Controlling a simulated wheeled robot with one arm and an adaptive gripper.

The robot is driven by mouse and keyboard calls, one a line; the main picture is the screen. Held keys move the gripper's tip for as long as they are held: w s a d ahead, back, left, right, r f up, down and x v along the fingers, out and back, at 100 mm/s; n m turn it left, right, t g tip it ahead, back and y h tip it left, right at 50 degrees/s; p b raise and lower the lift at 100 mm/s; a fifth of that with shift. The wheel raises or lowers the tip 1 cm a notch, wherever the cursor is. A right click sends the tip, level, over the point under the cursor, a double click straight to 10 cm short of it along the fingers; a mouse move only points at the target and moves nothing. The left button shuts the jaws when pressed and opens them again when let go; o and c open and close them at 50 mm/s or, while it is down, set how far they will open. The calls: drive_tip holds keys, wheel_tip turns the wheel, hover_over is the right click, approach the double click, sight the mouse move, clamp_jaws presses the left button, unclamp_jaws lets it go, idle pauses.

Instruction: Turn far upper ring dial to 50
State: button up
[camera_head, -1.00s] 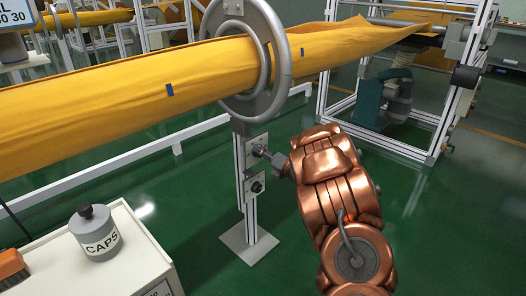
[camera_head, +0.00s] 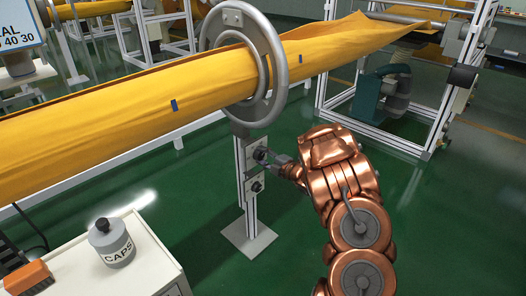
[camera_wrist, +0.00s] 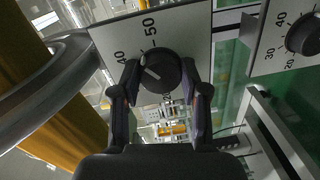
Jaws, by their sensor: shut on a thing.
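The upper ring dial is a black round knob (camera_wrist: 160,71) on a white plate (camera_wrist: 112,38) marked 40 and 50 in the wrist view. Its white pointer line slants toward the 40 side, left of the 50. My gripper (camera_wrist: 160,92) has one finger on each side of this knob and is shut on it. In the head view my gripper (camera_head: 272,159) reaches from the right to the upper dial (camera_head: 260,154) on the post under the ring (camera_head: 274,94). The fingers partly hide the knob's sides and the scale beyond 40.
A lower dial (camera_head: 257,186) sits just below on the same post (camera_head: 249,213); its knob (camera_wrist: 304,36) shows at the right of the wrist view. The yellow felt tube (camera_head: 120,120) passes through the ring. A cart (camera_head: 75,270) with a CAPS bottle (camera_head: 111,243) stands front left.

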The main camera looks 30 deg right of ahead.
drive_tip(key=m+p, duration=0.3)
drive_tip(key=m, duration=0.1)
drive_tip(key=shift+r, duration=0.1)
drive_tip(key=shift+m+y+p, duration=0.3)
drive_tip(key=shift+m+p, duration=0.8)
drive_tip(key=shift+m, duration=0.2)
drive_tip(key=o, duration=1.1)
drive_tip(key=shift+o, duration=0.2)
drive_tip(key=v, duration=1.2)
drive_tip(key=shift+w, duration=0.1)
